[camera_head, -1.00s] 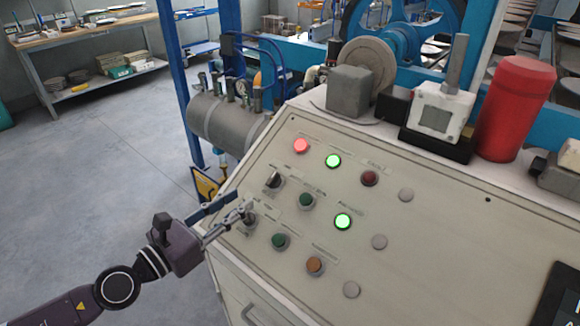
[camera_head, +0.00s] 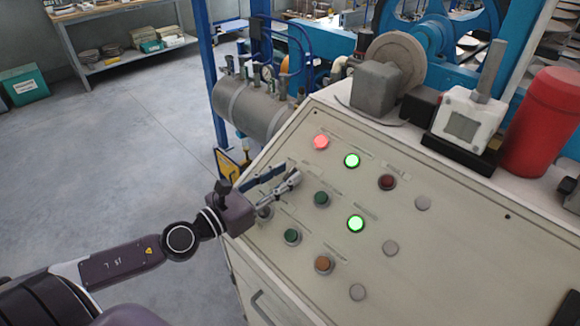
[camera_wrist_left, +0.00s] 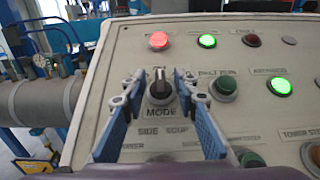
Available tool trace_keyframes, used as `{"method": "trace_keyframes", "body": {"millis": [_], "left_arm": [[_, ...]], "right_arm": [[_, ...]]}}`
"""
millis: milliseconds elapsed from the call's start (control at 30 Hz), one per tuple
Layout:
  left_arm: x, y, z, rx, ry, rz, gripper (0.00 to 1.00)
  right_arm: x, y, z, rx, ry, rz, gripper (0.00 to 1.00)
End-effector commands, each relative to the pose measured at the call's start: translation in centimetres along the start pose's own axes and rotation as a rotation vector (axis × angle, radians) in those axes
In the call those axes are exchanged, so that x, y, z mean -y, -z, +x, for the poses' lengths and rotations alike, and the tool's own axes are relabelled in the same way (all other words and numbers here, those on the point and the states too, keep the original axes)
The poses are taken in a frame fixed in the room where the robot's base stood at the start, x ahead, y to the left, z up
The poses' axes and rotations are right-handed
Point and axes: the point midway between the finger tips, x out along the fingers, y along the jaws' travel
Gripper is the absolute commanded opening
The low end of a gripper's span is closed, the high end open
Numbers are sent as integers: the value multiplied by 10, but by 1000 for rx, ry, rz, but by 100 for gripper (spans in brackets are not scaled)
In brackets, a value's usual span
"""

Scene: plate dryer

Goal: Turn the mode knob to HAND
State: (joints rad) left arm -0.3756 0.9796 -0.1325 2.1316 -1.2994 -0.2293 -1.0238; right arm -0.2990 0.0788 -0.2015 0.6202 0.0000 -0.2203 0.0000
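The mode knob (camera_wrist_left: 160,88) is a dark round selector with a light grey pointer. In the left wrist view it sits above the printed word MODE, its pointer roughly upright in the picture. My left gripper (camera_wrist_left: 162,80) is open, with one blue-padded finger on each side of the knob and a visible gap to it. In the head view the left gripper (camera_head: 288,180) is over the upper left of the panel and hides the mode knob. The position lettering around the knob is too small to read. My right gripper is not in view.
The sloped beige panel (camera_head: 440,255) carries a red light (camera_head: 321,142), green lights (camera_head: 352,160) and several buttons. A second knob (camera_head: 264,212) is partly hidden beside my gripper. A red cylinder (camera_head: 540,122) and a white device (camera_head: 468,120) stand on the ledge behind.

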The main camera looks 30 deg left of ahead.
Motion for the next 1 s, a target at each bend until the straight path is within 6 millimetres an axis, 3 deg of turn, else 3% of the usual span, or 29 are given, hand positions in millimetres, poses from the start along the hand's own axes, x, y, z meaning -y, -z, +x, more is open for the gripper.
{"method": "trace_keyframes", "body": {"millis": [300,667,933,1000], "left_arm": [[0,-2,20,2,-1,-1,28],[0,0,23,0,0,0,28],[0,0,23,0,0,-1,0],[0,1,23,0,0,-1,0]], "right_arm": [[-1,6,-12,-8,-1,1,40],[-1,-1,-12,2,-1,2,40],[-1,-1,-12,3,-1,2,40],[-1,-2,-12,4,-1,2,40]]}}
